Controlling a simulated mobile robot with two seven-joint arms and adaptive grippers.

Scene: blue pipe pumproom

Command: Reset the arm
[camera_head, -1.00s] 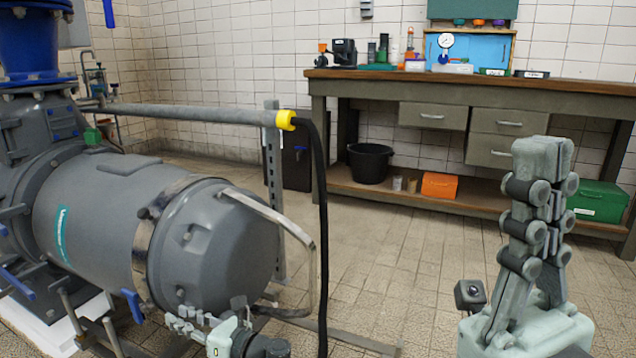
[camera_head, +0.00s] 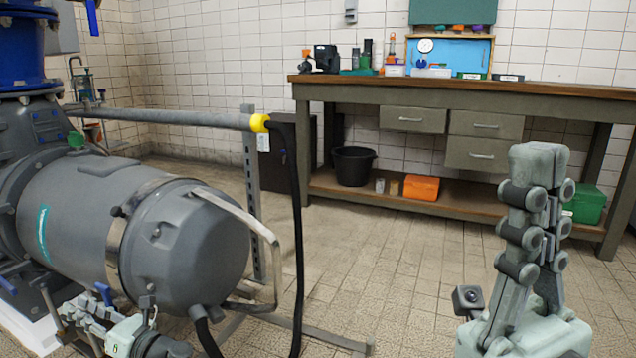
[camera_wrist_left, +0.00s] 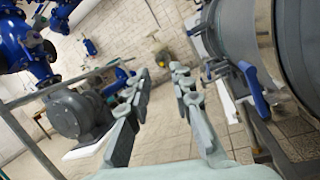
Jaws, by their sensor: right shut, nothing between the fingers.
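My right gripper (camera_head: 540,160) stands upright at the right of the head view, its fingers pressed together with nothing between them. My left gripper (camera_head: 85,315) is low at the left of the head view, in front of the grey pump's rounded body, and only partly visible.
A grey pipe with a yellow collar (camera_head: 260,123) runs out over the pump, and a black hose (camera_head: 297,240) hangs from it. A metal post (camera_head: 251,200) stands beside it. A workbench (camera_head: 420,92) lines the back wall. The tiled floor (camera_head: 400,270) between is open.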

